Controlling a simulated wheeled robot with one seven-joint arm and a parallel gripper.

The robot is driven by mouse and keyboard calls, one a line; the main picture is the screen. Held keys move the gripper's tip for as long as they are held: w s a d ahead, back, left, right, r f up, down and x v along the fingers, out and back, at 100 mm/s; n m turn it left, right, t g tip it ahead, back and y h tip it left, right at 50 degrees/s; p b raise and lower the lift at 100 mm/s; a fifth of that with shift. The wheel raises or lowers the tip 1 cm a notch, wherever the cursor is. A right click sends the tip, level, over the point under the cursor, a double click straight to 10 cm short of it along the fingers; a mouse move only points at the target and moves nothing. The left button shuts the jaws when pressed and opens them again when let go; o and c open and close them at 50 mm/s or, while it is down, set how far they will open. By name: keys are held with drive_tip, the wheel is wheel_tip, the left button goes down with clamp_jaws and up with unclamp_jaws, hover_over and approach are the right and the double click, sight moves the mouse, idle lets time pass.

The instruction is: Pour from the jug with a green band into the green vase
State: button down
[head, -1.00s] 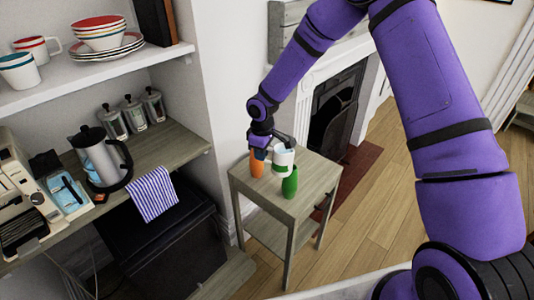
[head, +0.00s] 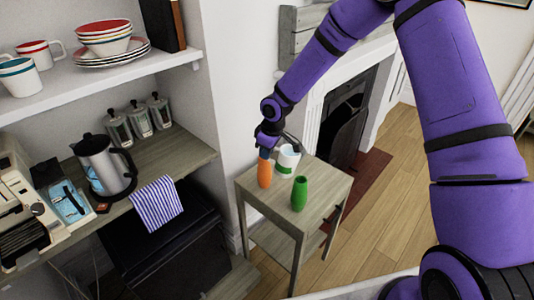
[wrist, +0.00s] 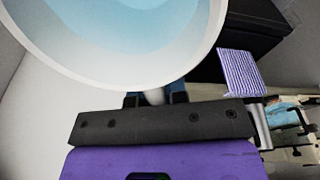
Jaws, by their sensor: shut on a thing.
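The jug with a green band (head: 288,159) is white and stands upright near the back of the small wooden table; I cannot tell whether its base touches the top. The wrist view shows its wide rim and pale blue liquid inside (wrist: 125,25). My gripper (wrist: 156,99) is shut on the jug, at what looks like its handle; in the head view my gripper (head: 283,142) is partly hidden behind the wrist. The green vase (head: 299,194) stands upright on the table, in front of and slightly right of the jug, apart from it. Its inside is not visible.
An orange vase (head: 264,172) stands close left of the jug, below my wrist. The table (head: 326,186) has bare room at right and front. A shelf unit with a kettle (head: 104,164), canisters and striped cloth (head: 157,204) is at left; a fireplace (head: 345,115) is behind.

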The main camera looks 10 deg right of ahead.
drive_tip(key=shift+r, duration=0.2)
drive_tip(key=shift+t+y, duration=0.7)
drive_tip(key=shift+y, duration=0.2)
drive_tip(key=shift+a+f, duration=0.1)
drive_tip(key=shift+f, duration=1.9)
drive_tip(key=shift+r+y, duration=0.1)
drive_tip(key=shift+y, duration=0.2)
drive_tip(key=shift+r+t+y, duration=0.15)
drive_tip(key=shift+t+y, duration=0.25)
drive_tip(key=shift+t, duration=0.1)
drive_tip(key=shift+r+y, duration=0.3)
drive_tip(key=shift+r, duration=0.05)
drive_tip(key=shift+s+r+t, duration=0.1)
drive_tip(key=shift+r+t, duration=0.15)
drive_tip(key=shift+t, duration=0.05)
drive_tip(key=shift+d+r+y, duration=0.2)
drive_tip(key=shift+r+y, duration=0.05)
drive_tip(key=shift+y, duration=0.15)
drive_tip(key=shift+s+d+r+t, duration=0.1)
drive_tip(key=shift+d+r+t, duration=0.05)
drive_tip(key=shift+r+t, duration=0.15)
idle(0.6)
drive_tip(key=shift+r+y, duration=0.25)
drive_tip(key=shift+y, duration=0.25)
